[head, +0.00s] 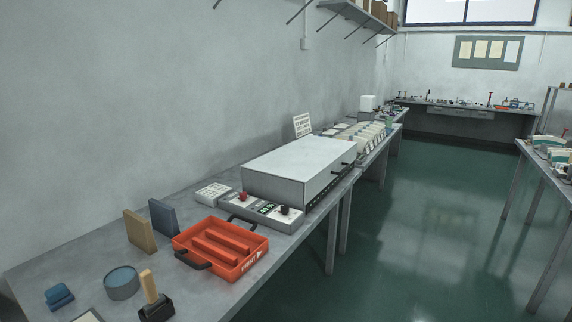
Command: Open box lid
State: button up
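A large grey box (270,186) stands on the workbench along the wall. Its flat, pale lid (302,158) lies level on top and looks shut. Small dark handles (336,168) show on the box's right-hand side. A control panel (262,210) with a red knob and a black knob sits at the box's near end. The inside of the box is hidden. My gripper is not in view.
An orange tray (262,262) with black handles lies nearer on the workbench (95,240). A blue-grey round container (122,283), a wooden-handled tool (150,288) and two upright boards (140,231) stand nearby. The green floor (420,220) right of the bench is clear.

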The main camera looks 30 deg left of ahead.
aim_at(315, 161)
jog(key=u, duration=0.5)
jog(key=i, duration=0.7)
jog(key=u, duration=0.65)
jog(key=k, duration=0.35)
jog(key=z, duration=0.85)
jog(key=i, duration=1.35)
jog(key=u, duration=0.4)
